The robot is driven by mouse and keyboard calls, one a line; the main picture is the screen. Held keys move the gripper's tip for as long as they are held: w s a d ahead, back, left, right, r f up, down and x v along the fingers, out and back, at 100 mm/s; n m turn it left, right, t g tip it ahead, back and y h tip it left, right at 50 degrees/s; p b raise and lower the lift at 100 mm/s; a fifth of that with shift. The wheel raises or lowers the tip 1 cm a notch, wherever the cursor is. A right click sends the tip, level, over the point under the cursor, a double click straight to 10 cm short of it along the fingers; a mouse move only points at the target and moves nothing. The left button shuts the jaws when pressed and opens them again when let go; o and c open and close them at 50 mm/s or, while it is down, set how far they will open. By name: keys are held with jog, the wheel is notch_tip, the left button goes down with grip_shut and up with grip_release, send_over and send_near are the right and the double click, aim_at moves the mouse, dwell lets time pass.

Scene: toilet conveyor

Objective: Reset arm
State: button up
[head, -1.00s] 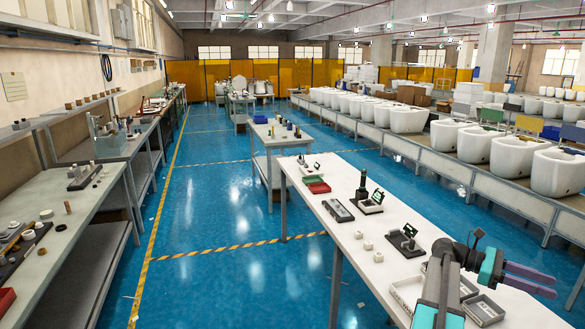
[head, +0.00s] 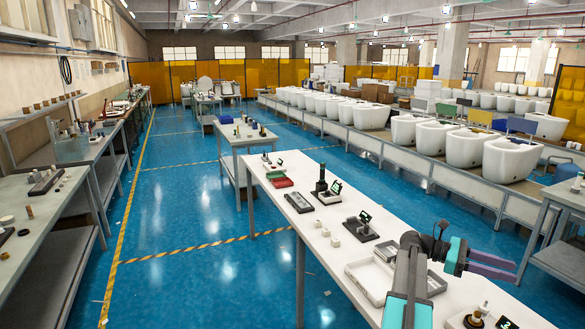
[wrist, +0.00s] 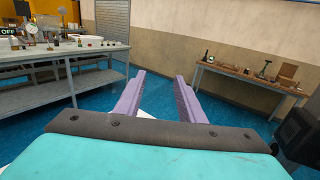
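My gripper (head: 493,266) is in the head view at the lower right, held out to the right above the white table (head: 312,220). Its two purple fingers are apart with nothing between them. In the wrist view my gripper (wrist: 158,92) also shows open and empty, pointing toward the room, with blue floor and a beige wall beyond. My arm is bent, with its teal wrist just right of the dark forearm.
White toilets (head: 465,148) line the conveyor at right. Workbenches (head: 45,196) stand at left.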

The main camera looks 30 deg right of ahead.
jog(key=w+a+f+t, duration=1.2)
jog(key=w+a+f, duration=1.2)
jog(key=w+f, duration=0.25)
jog(key=w+a+f+m+t+y, duration=0.1)
jog(key=w+a+f, duration=0.2)
jog(key=a, duration=0.4)
jog(key=w+a+f+t+y, duration=0.1)
jog(key=w+a+f, duration=0.15)
jog(key=a, duration=0.45)
jog(key=w+a+f+m+t+y, duration=0.1)
jog(key=w+a+f, duration=0.2)
jog(key=a, duration=0.4)
jog(key=a+f+m+t+y, duration=0.1)
jog(key=a+f+y, duration=0.1)
jog(key=a, duration=0.9)
jog(key=a+f+m+t+y, duration=0.1)
jog(key=a+f+y, duration=0.15)
jog(key=a, duration=0.85)
jog(key=s+f+g+b, duration=0.3)
jog(key=s+f+b, duration=0.6)
jog(key=f, duration=1)
jog(key=s+f+g+b, duration=0.2)
jog(key=s+f+b, duration=0.8)
jog(key=s+f, duration=0.6)
notch_tip(320, 180, down, 3)
jog(key=shift+s+r+g, duration=0.15)
jog(key=shift+s+g, duration=0.25)
